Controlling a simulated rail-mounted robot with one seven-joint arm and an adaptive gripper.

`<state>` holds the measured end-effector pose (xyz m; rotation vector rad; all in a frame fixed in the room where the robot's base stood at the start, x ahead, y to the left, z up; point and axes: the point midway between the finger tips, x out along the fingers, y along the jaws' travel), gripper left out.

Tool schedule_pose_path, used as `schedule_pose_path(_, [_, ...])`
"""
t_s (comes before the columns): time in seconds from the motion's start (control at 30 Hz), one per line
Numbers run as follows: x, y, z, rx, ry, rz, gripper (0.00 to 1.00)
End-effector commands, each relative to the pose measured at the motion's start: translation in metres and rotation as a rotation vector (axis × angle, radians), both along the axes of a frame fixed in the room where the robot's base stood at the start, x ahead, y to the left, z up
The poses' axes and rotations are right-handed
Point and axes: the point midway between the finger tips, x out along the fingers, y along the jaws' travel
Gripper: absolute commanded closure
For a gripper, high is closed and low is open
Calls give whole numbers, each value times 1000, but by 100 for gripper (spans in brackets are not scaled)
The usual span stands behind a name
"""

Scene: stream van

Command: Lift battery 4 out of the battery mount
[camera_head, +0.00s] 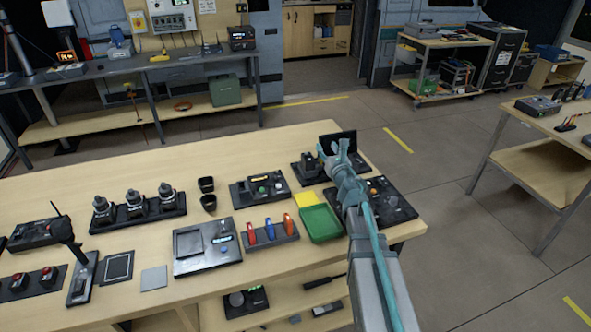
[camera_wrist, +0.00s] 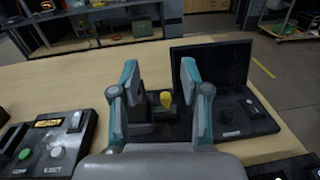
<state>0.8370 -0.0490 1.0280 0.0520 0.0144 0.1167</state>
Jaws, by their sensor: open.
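My gripper (camera_head: 336,150) is open at the back right of the light wooden table. In the wrist view my gripper (camera_wrist: 160,76) has its two teal fingers spread apart with nothing held between them. A black mount base (camera_wrist: 238,118) with an upright black panel (camera_wrist: 225,65) lies ahead of and below the fingers. The mount also shows in the head view (camera_head: 308,170), partly hidden by my gripper. Between the fingers, lower down, are a dark block (camera_wrist: 138,112) and a yellow knob-like part (camera_wrist: 166,99). I cannot read a number marking battery 4.
A control box with green and white knobs (camera_head: 261,188) stands left of the mount. A green tray (camera_head: 321,222) and another dark panel (camera_head: 389,204) lie nearer. Clear tabletop lies behind the mount.

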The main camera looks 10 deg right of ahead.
Motion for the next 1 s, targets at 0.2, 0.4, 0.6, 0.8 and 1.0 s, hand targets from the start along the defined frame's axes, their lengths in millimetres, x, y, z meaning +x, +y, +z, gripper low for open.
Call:
schedule_pose_path(0.2, [1, 40, 0, -53, -20, 80, 54])
schedule_pose_path(0.4, [1, 40, -32, -50, -17, 80, 54])
schedule_pose_path(0.6, [1, 39, -70, -50, -17, 80, 54])
schedule_pose_path(0.8, [22, 43, -73, -52, -20, 79, 54])
schedule_pose_path(1.0, [29, 44, -74, -51, -19, 79, 54])
